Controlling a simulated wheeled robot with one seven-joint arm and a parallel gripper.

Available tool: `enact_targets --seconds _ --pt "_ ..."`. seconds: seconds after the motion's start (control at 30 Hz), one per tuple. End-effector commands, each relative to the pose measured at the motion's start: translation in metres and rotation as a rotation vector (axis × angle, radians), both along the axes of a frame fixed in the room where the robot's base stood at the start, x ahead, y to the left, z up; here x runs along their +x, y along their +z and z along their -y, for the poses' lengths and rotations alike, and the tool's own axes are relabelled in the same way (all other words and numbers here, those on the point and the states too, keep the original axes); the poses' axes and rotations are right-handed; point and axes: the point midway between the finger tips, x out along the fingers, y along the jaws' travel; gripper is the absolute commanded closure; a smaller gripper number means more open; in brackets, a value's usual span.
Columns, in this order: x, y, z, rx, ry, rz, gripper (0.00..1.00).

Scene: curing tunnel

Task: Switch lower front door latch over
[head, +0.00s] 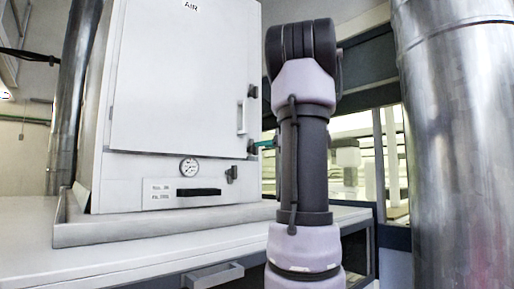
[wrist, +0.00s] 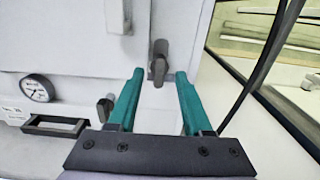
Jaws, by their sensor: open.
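The white cabinet's front door (head: 178,82) is closed. The lower door latch (head: 251,148) is a small dark piece at the door's lower right edge. In the wrist view this latch (wrist: 159,66) has a grey lever that hangs roughly downward. My gripper (wrist: 160,76) has two teal fingers, open and empty, pointing at the cabinet. The latch shows between and just beyond the fingertips; I cannot tell whether they touch it. In the head view my arm hides most of my gripper, and only a bit of teal shows beside the latch.
An upper latch (head: 252,91) and a vertical door handle (head: 241,117) are on the door's right side. Below are a gauge (head: 189,167), a drawer handle (head: 198,192) and another small latch (head: 232,174). A large metal duct (head: 455,140) stands at the right.

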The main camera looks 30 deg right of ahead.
Motion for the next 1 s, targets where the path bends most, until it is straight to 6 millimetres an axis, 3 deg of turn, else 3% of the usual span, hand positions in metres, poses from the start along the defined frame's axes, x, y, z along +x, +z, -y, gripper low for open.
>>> enact_targets --seconds 0.1,0.3,0.63,0.67,0.77,0.8,1.0 --pt "0.020 0.000 -0.003 0.001 0.002 0.000 0.50" --pt "0.040 0.000 -0.006 -0.001 0.000 -0.001 0.50" --pt "0.044 0.000 -0.007 -0.001 0.000 -0.001 0.50" --pt "0.044 0.000 -0.007 -0.001 0.000 -0.001 0.58" --pt "0.043 0.000 -0.006 -0.001 0.000 -0.001 0.96" --pt "0.043 0.000 -0.006 -0.001 0.000 -0.001 1.00" --pt "0.043 0.000 -0.007 -0.004 0.000 0.000 1.00"
